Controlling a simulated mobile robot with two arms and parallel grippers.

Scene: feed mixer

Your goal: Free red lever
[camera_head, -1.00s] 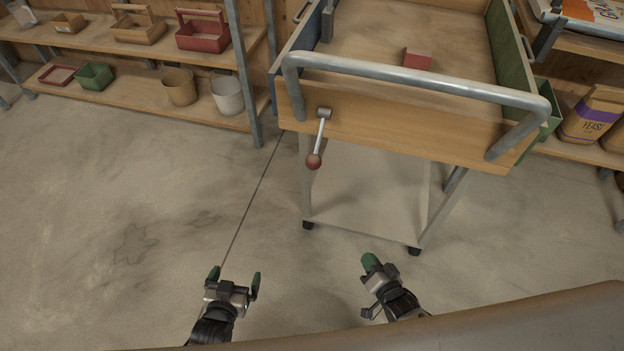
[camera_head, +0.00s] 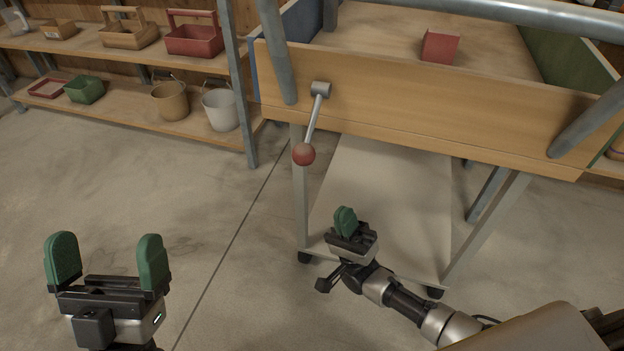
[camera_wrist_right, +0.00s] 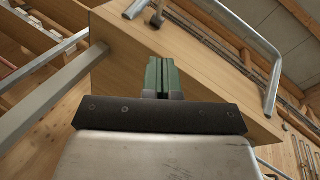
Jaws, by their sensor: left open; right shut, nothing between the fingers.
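The red lever is a grey metal rod with a round red knob (camera_head: 304,155), hanging from a pivot on the front wooden panel of the cart (camera_head: 420,105). The rod slants down and slightly left. My right gripper (camera_head: 346,220) is below the knob and a little right of it, shut and empty, apart from the lever. In the right wrist view its green fingers (camera_wrist_right: 161,77) are together and point toward the cart panel, with the lever's grey pivot (camera_wrist_right: 157,18) near the top edge. My left gripper (camera_head: 107,262) is open and empty at the lower left, well away from the lever.
The cart has a grey tubular handle (camera_head: 500,12) across its front and a lower shelf (camera_head: 375,190) on legs. A red block (camera_head: 440,46) lies inside the cart. A wooden shelf (camera_head: 200,125) with buckets and boxes stands at left. Concrete floor (camera_head: 215,200) is clear between.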

